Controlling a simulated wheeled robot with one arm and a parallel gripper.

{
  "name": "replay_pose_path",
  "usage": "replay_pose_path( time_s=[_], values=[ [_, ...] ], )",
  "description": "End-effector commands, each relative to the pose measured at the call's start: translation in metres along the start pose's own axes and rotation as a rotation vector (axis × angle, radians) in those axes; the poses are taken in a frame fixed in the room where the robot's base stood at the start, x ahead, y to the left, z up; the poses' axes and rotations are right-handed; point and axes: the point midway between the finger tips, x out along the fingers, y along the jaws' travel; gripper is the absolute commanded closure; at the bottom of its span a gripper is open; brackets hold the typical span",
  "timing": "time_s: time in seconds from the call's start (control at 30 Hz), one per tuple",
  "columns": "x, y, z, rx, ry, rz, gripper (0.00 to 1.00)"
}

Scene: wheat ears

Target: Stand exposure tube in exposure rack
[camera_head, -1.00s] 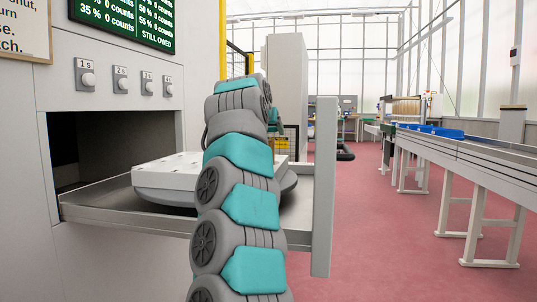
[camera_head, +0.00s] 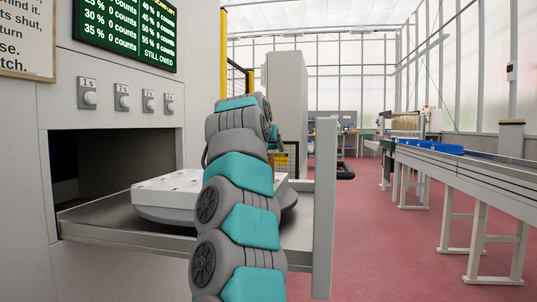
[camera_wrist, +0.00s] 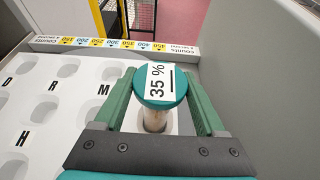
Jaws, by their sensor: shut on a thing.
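The exposure tube (camera_wrist: 154,121) is clear with pale contents and a teal cap marked "35 %". My gripper (camera_wrist: 161,76) is shut on it, a green finger on either side near the cap. The tube looks about upright, seen from above. The exposure rack (camera_wrist: 62,120) is a white block with oval holes and letters such as D, R, M and H. In the head view the rack (camera_head: 165,188) sits on the pulled-out drawer, and my arm hides the gripper and tube. The tube's lower end is over or in a pale hollow; I cannot tell which.
The metal drawer (camera_head: 110,227) stands out of a dark opening, with an upright front panel (camera_head: 325,205) at right. A counts strip (camera_wrist: 115,43) runs along the rack's far side. Several knobs (camera_head: 122,98) and a green display (camera_head: 130,30) are above. A conveyor (camera_head: 460,165) stands far right.

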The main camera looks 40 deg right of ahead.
Motion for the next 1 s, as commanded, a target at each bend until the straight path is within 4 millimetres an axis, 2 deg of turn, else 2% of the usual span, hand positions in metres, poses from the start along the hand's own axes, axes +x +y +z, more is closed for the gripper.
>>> replay_pose_path(
  time_s=[0.6, 0.73, 1.0],
  values=[
    [-0.034, -0.001, 0.082, 0.0, 0.0, -0.001, 1.0],
    [-0.037, 0.0, 0.09, 0.0, 0.0, -0.001, 1.0],
    [-0.037, 0.0, 0.09, 0.0, 0.0, 0.0, 1.0]
  ],
)
